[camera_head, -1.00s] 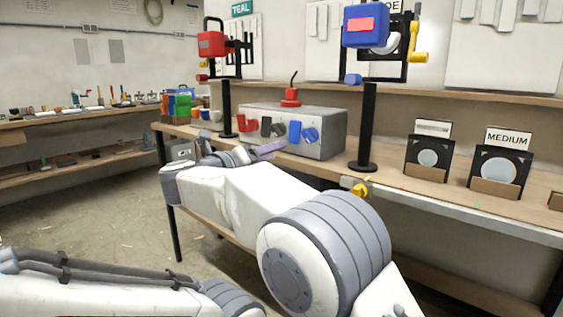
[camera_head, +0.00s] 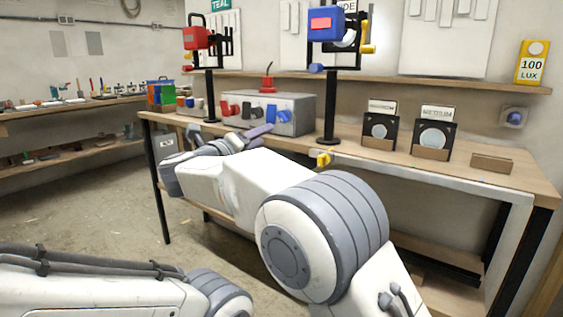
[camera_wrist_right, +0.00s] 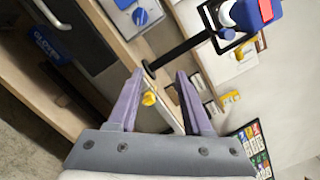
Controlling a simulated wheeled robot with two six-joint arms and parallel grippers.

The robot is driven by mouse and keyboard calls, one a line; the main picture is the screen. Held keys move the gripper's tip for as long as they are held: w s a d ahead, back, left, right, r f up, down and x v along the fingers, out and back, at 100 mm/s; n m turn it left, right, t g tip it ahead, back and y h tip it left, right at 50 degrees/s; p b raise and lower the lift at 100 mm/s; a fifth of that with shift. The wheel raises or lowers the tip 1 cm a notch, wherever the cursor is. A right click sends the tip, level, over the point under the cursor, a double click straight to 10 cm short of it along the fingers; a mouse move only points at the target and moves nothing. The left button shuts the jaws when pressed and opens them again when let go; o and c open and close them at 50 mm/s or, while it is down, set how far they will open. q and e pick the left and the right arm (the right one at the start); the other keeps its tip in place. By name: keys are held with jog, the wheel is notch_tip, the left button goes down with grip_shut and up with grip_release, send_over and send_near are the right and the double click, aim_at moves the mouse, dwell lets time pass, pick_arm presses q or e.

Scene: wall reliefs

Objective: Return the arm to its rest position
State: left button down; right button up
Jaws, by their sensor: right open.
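My right arm (camera_head: 265,185) reaches forward from the lower right toward the workbench in the head view. Its gripper (camera_head: 254,133) has purple fingers, seen near the front of the grey box on the bench. In the right wrist view my right gripper (camera_wrist_right: 155,85) is open, with nothing between its two purple fingers. A yellow knob (camera_wrist_right: 149,98) shows beyond the fingers, at the bench edge. My left arm (camera_head: 90,285) lies along the lower left of the head view; its gripper is out of view.
The workbench (camera_head: 345,155) carries a grey box (camera_head: 297,112) with coloured knobs, a red device (camera_head: 197,38) and a blue device (camera_head: 326,25) on black stands, and two framed discs (camera_head: 433,134). A shelf runs behind. Open floor (camera_head: 100,205) lies at left.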

jog(key=w+d+f+n+t+y, duration=0.2)
jog(key=w+d+n+y, duration=0.15)
jog(key=n+y, duration=0.45)
jog(key=s+d+f+n+g+y, duration=0.3)
jog(key=d+f+n, duration=0.3)
jog(key=f+n, duration=0.6)
jog(key=s+d+f+n+g, duration=0.45)
jog(key=s+f, duration=0.25)
jog(key=s, duration=0.2)
jog(key=s+d+f+n+g+h, duration=0.1)
jog(key=s+d+f+n+g, duration=0.35)
jog(key=s, duration=0.55)
jog(key=s+d+f+n+g, duration=0.3)
jog(key=s+d+f, duration=0.2)
jog(key=s+f, duration=0.35)
jog(key=s+a+r+n+g, duration=0.1)
jog(key=s+a+r+n, duration=0.2)
jog(key=s+a, duration=0.4)
jog(key=s+a+r+n+g, duration=0.2)
jog(key=s+a+r+n, duration=0.15)
jog(key=s+a, duration=0.35)
notch_tip(320, 180, up, 33)
jog(key=s+p, duration=0.1)
jog(key=p, duration=3.2)
jog(key=shift+n+y, duration=0.3)
jog(key=shift+n, duration=0.05)
jog(key=shift+d+f, duration=0.1)
